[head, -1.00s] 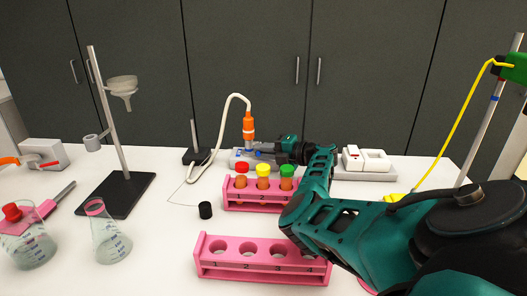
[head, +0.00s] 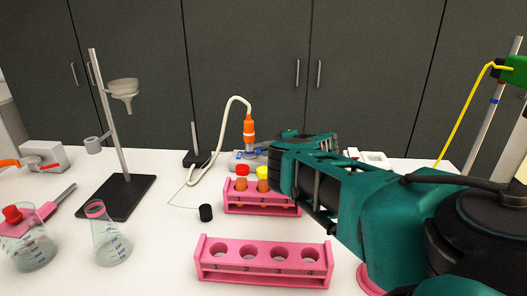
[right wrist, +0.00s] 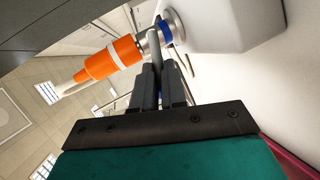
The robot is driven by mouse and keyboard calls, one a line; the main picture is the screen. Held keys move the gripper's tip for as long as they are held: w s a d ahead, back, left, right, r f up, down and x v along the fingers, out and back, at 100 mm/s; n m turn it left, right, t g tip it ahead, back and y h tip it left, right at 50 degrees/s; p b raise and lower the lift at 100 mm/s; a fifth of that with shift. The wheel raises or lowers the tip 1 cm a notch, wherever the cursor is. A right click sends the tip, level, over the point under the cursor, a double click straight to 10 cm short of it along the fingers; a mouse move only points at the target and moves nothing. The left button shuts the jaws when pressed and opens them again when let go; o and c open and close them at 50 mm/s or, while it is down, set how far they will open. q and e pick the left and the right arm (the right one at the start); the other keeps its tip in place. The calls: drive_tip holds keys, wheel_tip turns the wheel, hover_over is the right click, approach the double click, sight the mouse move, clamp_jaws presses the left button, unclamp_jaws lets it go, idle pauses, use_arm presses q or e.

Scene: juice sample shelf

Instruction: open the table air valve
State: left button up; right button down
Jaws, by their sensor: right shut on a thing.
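The table air valve (head: 242,158) stands at the back of the table, with grey and blue parts and an orange hose fitting (head: 249,133) rising from it. In the right wrist view the orange fitting (right wrist: 112,58) has a white band and joins a metal valve body with a blue ring (right wrist: 164,31). My right gripper (right wrist: 153,72) is shut on a thin metal lever (right wrist: 154,42) next to that ring. In the head view my right forearm and wrist hide much of the valve and the fingertips. My left gripper is not in view.
A pink rack (head: 232,206) with capped tubes stands before the valve, partly behind my arm. An empty pink rack (head: 264,274) is nearer. A white hose (head: 219,139) loops left of the valve.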

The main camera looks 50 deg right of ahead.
drive_tip(key=shift+d+r+m, duration=0.2)
drive_tip(key=shift+d+m, duration=0.05)
drive_tip(key=shift+m, duration=0.15)
drive_tip(key=c, duration=1.4)
unclamp_jaws()
drive_tip(key=shift+s, duration=0.1)
drive_tip(key=shift+o, duration=1.1)
drive_tip(key=shift+a, duration=0.1)
drive_tip(key=v, duration=1.2)
drive_tip(key=shift+s+d+r, duration=0.25)
